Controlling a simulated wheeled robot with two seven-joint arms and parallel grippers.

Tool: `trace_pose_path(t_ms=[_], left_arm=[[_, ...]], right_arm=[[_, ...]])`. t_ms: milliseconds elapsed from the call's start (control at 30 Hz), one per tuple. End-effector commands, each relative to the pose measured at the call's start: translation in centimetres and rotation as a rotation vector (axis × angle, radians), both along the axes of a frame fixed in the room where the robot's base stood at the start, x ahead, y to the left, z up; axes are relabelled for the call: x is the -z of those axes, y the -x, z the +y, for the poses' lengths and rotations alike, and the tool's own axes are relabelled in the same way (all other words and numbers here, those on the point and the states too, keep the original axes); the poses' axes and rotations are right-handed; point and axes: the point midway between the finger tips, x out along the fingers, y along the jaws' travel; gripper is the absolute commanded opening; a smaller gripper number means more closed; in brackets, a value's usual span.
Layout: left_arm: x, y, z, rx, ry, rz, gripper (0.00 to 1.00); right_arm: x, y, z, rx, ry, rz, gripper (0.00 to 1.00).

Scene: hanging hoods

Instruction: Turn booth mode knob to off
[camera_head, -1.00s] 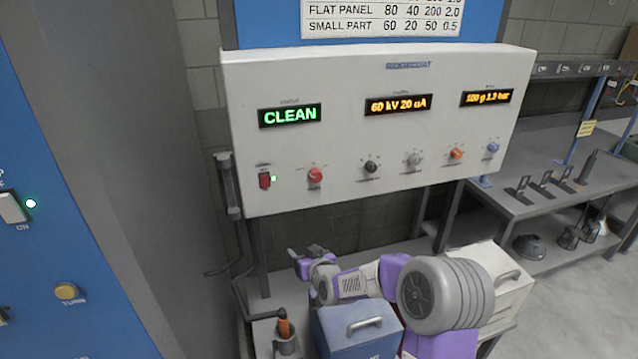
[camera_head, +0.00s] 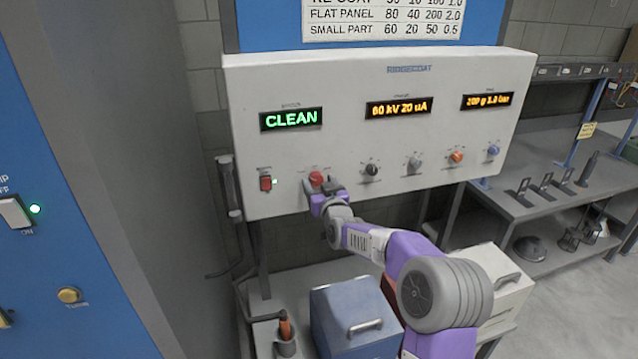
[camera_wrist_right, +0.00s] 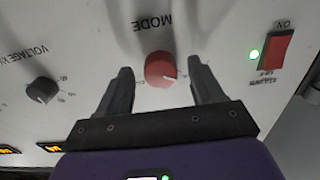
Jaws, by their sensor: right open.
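The booth mode knob is the red knob (camera_head: 316,178) low on the white control panel (camera_head: 340,150), below the display reading CLEAN. In the right wrist view the red knob (camera_wrist_right: 160,69) sits under the label MODE, which appears upside down. My right gripper (camera_head: 322,187) is at the panel, just below the knob in the head view. In the right wrist view its two fingers (camera_wrist_right: 160,85) are open, one on each side of the knob, with gaps between them and it. I cannot tell whether the fingertips touch the panel. My left gripper is not in view.
A red rocker switch (camera_head: 265,183) with a green light is left of the knob. A black knob (camera_head: 371,169) is to its right, then grey, orange and blue knobs. Below stand a blue box (camera_head: 345,318) and a holder with an orange-handled tool (camera_head: 285,330).

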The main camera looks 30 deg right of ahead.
Motion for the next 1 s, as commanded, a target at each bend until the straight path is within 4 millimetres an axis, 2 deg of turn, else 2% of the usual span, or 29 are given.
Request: trace_pose_path(t_ms=[333, 700, 1000], left_arm=[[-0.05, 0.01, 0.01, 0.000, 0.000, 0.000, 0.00], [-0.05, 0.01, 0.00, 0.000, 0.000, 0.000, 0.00], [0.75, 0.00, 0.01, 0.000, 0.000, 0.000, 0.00]], right_arm=[[0.02, -0.38, -0.08, 0.000, -0.001, 0.000, 0.67], [0.02, -0.36, -0.08, 0.000, -0.001, 0.000, 0.11], [0.20, -0.36, -0.08, 0.000, -0.039, -0.009, 0.11]])
